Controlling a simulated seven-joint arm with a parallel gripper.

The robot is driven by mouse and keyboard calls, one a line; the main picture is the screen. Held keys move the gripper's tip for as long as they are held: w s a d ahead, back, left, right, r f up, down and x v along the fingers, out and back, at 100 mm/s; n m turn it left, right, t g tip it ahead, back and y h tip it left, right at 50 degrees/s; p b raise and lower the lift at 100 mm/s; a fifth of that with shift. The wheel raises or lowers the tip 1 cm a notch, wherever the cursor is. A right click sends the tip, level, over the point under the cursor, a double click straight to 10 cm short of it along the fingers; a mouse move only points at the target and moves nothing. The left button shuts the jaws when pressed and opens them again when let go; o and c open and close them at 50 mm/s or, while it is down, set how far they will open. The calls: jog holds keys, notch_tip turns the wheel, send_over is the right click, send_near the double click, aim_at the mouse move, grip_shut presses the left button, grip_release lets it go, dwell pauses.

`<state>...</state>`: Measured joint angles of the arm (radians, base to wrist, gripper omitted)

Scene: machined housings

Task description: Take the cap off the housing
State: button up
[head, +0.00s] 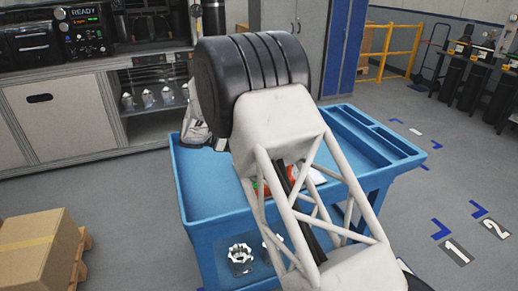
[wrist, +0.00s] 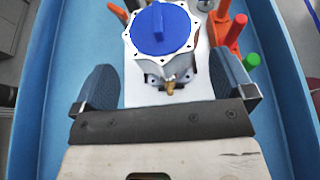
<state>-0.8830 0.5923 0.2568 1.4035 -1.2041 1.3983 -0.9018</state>
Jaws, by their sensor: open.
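The housing (wrist: 158,70) is a silver machined body with a scalloped, bolt-holed flange, at the upper middle of the wrist view. A round blue cap (wrist: 175,35) with a raised grip bar sits in its top. A brass-coloured fitting sticks out of the housing's near side. My gripper (wrist: 165,86) is open, with its dark fingers wide apart to the left and right. Nothing is between the fingertips but the white surface and the housing's near edge; the cap is farther up the picture, and I see no contact. In the head view my arm hides the housing and cap.
The housing stands on a white sheet in a blue cart tray (head: 205,205) with raised walls. Orange objects (wrist: 234,30) and a green-topped one (wrist: 251,61) stand close to the housing's right. Another metal part (head: 240,254) lies on the cart's lower level. Boxes (head: 38,250) stand left.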

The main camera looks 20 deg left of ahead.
jog(key=shift+x, duration=1.25)
jog(key=shift+x, duration=2.6)
jog(key=shift+w+f, duration=0.1)
jog(key=shift+f, duration=0.05)
